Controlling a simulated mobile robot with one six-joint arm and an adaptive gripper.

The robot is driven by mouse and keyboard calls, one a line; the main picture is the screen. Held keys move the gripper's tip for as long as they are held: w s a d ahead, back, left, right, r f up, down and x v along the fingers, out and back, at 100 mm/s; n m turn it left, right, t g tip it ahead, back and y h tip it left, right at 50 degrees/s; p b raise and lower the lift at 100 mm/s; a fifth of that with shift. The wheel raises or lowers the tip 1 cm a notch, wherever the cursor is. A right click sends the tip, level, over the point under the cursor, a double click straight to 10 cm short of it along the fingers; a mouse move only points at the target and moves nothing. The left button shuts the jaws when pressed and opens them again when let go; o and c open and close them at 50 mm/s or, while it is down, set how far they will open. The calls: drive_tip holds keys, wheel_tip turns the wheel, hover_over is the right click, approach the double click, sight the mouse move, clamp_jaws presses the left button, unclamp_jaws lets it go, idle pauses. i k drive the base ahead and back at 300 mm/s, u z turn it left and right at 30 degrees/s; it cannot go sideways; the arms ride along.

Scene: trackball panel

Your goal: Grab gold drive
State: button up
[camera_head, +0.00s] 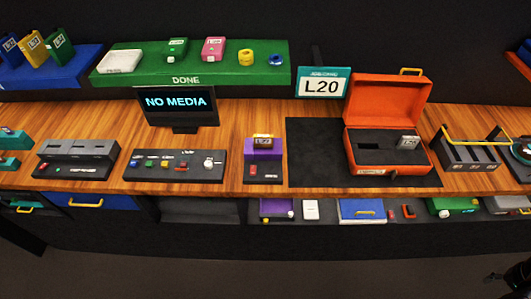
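A gold-yellow drive (33,46) with a pale label stands tilted on the blue rack at the upper left, between a blue drive (11,47) and a green drive (58,44). A dark shape at the lower right edge looks like my gripper (494,277), cut off and far from both. Its fingers are too dark to read, and I see nothing held in it.
A screen (180,103) reads "NO MEDIA". An open orange case (385,98) stands on a black mat (315,150) with a grey drive inside. A green "DONE" tray (220,76) lies behind. Shelves below the wooden counter hold several items. The floor in front looks clear.

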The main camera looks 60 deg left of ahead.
sight(260, 140)
drive_tip(key=k, duration=1.65)
drive_tip(key=z, duration=1.55)
drive_tip(key=k, duration=0.1)
drive_tip(key=u, duration=3.25)
drive_tip(key=i, duration=1)
drive_tip(key=u, duration=0.05)
